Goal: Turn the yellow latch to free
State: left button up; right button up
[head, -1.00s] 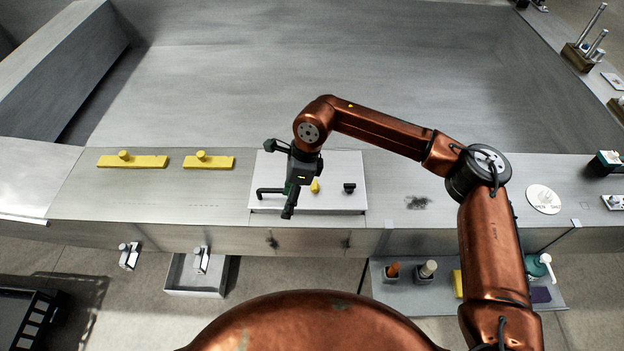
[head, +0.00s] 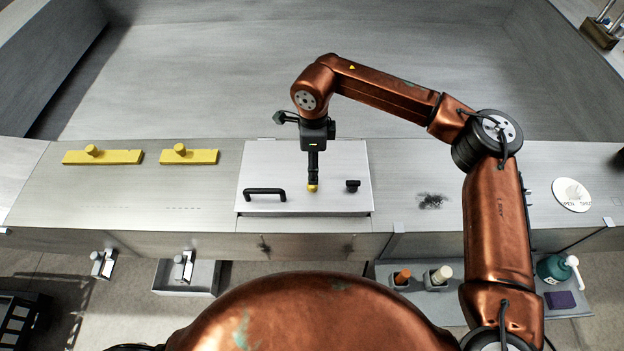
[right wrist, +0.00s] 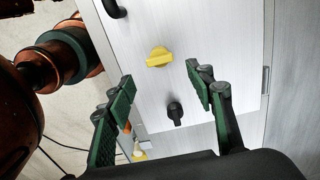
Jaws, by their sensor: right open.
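The yellow latch (head: 312,188) sits on a pale panel (head: 262,170) between a black handle (head: 265,192) and a small black knob (head: 353,186). In the right wrist view the yellow latch (right wrist: 159,57) lies ahead of the fingertips, its bar roughly crosswise in the picture. My right gripper (head: 313,176) is over the latch in the head view, with its tip hiding part of it. In the right wrist view my right gripper (right wrist: 160,80) is open, with nothing between its green fingers. The black knob (right wrist: 175,113) shows between the fingers there. My left gripper is not in view.
Two yellow bars with knobs (head: 103,157) (head: 189,157) lie on the counter left of the panel. A lower shelf (head: 420,300) holds bottles. The counter behind is largely clear.

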aim_at(312, 190)
jog(key=shift+f, duration=0.8)
notch_tip(312, 190, down, 5)
jog(key=shift+a+p, duration=0.15)
jog(key=shift+p, duration=0.7)
jog(key=shift+f, duration=0.65)
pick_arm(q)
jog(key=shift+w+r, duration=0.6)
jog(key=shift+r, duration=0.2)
pick_arm(e)
jog(key=shift+c, duration=0.5)
jog(key=c, duration=1.1)
jog(key=shift+o, duration=0.2)
